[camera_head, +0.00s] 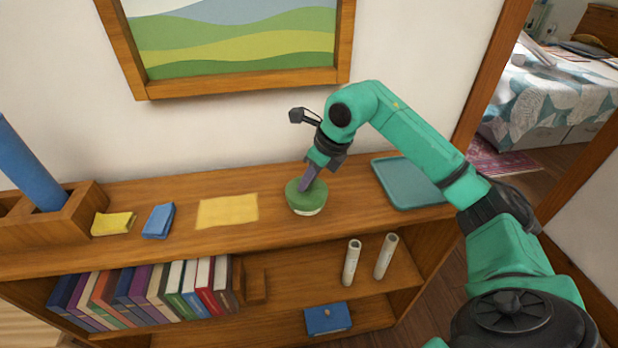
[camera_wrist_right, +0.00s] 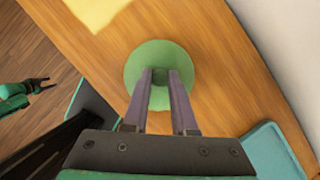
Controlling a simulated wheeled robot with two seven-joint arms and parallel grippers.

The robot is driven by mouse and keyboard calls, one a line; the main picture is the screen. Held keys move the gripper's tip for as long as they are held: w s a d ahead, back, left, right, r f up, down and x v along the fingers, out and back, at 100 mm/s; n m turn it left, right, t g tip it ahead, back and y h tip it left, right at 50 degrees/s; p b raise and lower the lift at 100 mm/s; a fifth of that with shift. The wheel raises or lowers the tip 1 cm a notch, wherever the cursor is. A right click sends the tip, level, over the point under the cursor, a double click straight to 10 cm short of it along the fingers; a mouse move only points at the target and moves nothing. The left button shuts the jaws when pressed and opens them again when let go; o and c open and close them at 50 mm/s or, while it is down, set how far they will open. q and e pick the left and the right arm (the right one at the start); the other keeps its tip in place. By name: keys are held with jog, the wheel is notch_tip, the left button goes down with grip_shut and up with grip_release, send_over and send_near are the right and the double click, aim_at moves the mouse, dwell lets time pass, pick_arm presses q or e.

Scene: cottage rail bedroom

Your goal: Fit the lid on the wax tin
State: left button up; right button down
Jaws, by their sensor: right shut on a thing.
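The round green lid (camera_head: 300,198) is at the middle of the wooden shelf top, with the fingers of my right gripper (camera_head: 306,186) shut on its middle from above. A pale band of the wax tin (camera_head: 310,212) shows under the lid's front edge; the rest of the tin is hidden. I cannot tell whether the lid is fully seated. In the right wrist view the lid (camera_wrist_right: 135,66) is a green disc, with the fingers (camera_wrist_right: 160,78) on its middle part. My left gripper (camera_wrist_right: 40,85) shows small at the left of that view, with its fingers apart and empty, away from the shelf.
A teal tray (camera_head: 405,182) lies to the right on the shelf top. A yellow mat (camera_head: 227,211), a blue cloth (camera_head: 158,221), a yellow cloth (camera_head: 112,224) and a wooden holder (camera_head: 75,215) lie to the left. Books (camera_head: 150,292) stand below. Shelf around the tin is clear.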

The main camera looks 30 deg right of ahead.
jog(key=shift+f+b, duration=0.35)
jog(key=shift+f, duration=0.15)
dwell(0.8)
jog(key=c, duration=0.6)
grip_release()
jog(key=shift+c, duration=0.2)
jog(key=shift+s+d+r, duration=0.15)
jog(key=shift+r, duration=0.35)
jog(key=v, duration=1.3)
jog(key=shift+s+r+b, duration=0.2)
jog(key=shift+r+b, duration=0.05)
jog(key=shift+b, duration=0.1)
